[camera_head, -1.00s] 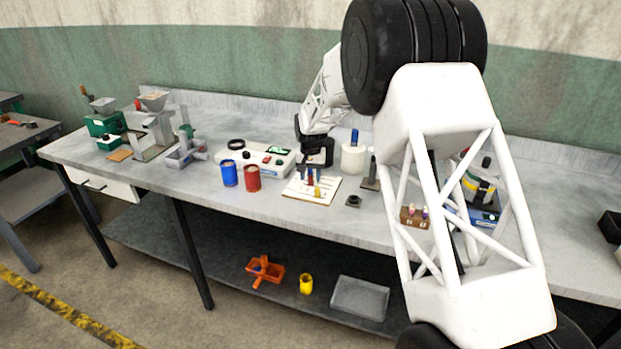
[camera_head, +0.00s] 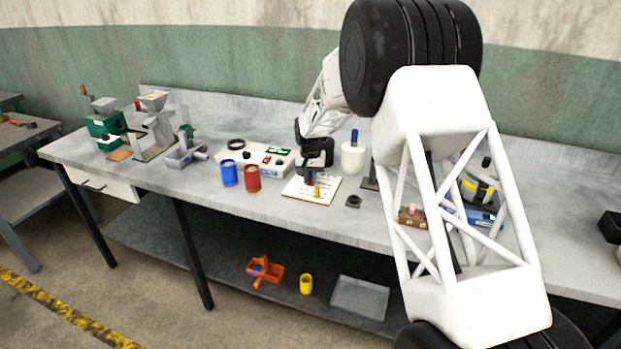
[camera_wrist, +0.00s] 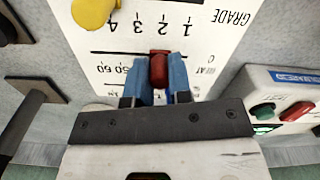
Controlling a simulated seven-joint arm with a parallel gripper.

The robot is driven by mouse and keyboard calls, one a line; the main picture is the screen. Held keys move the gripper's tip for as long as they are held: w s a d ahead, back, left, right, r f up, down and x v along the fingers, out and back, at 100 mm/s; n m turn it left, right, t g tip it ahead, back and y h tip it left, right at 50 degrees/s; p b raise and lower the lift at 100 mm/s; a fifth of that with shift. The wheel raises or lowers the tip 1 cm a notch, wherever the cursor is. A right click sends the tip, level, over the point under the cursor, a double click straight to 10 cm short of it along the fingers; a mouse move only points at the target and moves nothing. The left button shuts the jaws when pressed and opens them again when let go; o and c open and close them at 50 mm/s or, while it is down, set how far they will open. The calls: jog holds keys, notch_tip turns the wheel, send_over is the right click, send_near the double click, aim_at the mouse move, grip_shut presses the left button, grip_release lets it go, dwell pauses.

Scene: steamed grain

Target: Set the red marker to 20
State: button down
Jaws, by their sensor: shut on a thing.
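The white marker board (camera_head: 296,190) lies flat on the bench, and its printed scales also show in the wrist view (camera_wrist: 120,45). My gripper (camera_wrist: 158,85) is over the board with its blue fingers shut on the red marker (camera_wrist: 159,68), one finger on each side. The marker sits in the heat row. The figures 50 and 60 are readable to its left; the figures at the marker are hidden by it and the fingers. A yellow marker (camera_wrist: 92,12) stands in the grade row, near 4. My gripper also shows in the head view (camera_head: 311,178).
A blue cup (camera_head: 229,173) and a red cup (camera_head: 252,178) stand left of the board. A panel with buttons (camera_head: 235,158) is behind them. A white cylinder (camera_head: 353,158) and a small dark piece (camera_head: 353,201) are to the right. The front bench edge is clear.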

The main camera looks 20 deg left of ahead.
jog(key=shift+a, duration=1.35)
jog(key=c, duration=1)
grip_release()
jog(key=shift+c, duration=0.2)
jog(key=shift+r, duration=0.1)
notch_tip(320, 180, up, 8)
jog(key=shift+f, duration=0.2)
